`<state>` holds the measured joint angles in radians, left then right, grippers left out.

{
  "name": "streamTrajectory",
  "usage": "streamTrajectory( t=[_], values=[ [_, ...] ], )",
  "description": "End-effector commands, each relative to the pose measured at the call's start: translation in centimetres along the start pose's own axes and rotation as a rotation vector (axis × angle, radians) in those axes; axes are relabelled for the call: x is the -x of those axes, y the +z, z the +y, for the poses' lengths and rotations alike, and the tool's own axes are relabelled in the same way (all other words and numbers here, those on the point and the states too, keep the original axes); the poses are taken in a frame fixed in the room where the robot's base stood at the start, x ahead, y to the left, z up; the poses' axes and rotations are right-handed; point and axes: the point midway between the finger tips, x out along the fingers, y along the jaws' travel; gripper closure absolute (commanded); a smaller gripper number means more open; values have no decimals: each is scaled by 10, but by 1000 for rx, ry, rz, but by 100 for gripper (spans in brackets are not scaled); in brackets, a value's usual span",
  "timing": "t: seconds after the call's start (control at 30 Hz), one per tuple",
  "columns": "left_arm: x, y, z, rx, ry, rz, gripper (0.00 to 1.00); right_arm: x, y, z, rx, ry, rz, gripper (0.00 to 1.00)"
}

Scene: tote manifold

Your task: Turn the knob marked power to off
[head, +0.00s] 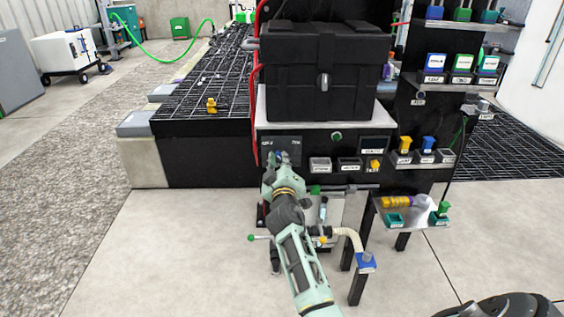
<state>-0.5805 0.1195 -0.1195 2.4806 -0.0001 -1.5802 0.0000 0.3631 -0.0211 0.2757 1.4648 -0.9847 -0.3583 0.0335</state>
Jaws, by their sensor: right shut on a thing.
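The dark control panel (322,140) is on the front of the stand below a black tote. My right gripper (283,158) is against the left part of this panel, with its arm reaching up from the bottom. It is shut on a knob there, which its fingers mostly hide. The knob's marking and the way it points are too small to read. My left gripper is not in view.
The black tote (327,68) stands above the panel. A red hose (256,110) hangs at the panel's left edge. A yellow part (375,165) is at the lower right, and pipes and a blue fitting (366,262) are below.

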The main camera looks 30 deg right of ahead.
Motion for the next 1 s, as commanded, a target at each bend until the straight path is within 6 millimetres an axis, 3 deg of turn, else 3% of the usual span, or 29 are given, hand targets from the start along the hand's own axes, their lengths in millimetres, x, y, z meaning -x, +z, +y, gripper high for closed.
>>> streamTrajectory(
  t=[0.07,0.1,0.3,0.67,0.77,1.0],
  values=[
    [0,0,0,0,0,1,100,0,0,0,6,0,1,100],
    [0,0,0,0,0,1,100,0,0,0,6,0,1,87],
    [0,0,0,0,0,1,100,0,0,0,4,0,1,70],
    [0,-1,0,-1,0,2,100,3,0,0,2,0,1,70],
    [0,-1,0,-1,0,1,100,14,0,-1,3,-1,1,70],
    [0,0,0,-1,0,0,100,64,1,-1,1,-2,-1,70]
  ],
)
